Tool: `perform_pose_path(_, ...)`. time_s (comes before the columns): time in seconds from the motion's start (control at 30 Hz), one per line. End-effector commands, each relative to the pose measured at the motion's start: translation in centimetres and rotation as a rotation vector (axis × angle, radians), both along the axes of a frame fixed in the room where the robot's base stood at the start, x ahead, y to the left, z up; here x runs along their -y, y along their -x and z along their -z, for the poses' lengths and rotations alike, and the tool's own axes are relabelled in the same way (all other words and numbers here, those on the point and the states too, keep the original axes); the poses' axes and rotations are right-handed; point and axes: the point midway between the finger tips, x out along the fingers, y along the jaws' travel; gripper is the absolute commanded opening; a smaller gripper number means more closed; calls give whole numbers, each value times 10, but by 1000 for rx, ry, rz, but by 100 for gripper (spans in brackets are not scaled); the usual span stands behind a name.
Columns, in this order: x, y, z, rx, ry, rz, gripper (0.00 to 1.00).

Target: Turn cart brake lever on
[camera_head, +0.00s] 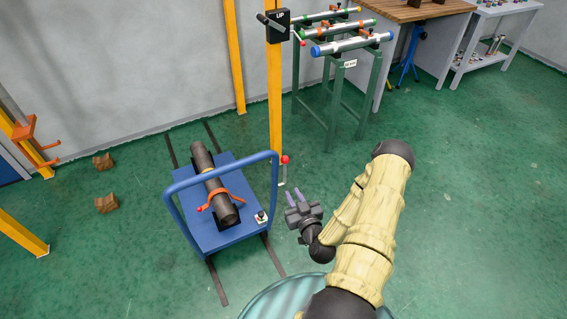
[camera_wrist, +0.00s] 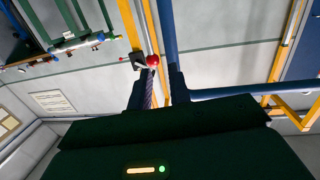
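The blue cart (camera_head: 236,236) stands on the floor, with a blue tube handle (camera_head: 276,185) along its near side.
A dark pipe (camera_head: 205,165) lies on the cart under an orange strap. A yellow post (camera_head: 275,100) with a red-knobbed crank (camera_head: 285,160) stands behind; a red knob (camera_wrist: 153,60) shows in the wrist view. A green pipe stand (camera_head: 335,100) is at the back. Floor on the right is clear.

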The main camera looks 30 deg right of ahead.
Motion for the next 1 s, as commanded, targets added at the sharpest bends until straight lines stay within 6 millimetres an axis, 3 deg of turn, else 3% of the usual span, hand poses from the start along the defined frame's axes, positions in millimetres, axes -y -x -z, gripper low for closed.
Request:
perform_pose_path(0.17,10,11,3,71,-19,82,19)
perform_pose_path(0.57,12,9,2,74,-16,85,19)
perform_pose_path(0.77,11,-12,1,75,-15,77,19)
perform_pose_path(1.0,19,-53,1,74,-16,79,19)
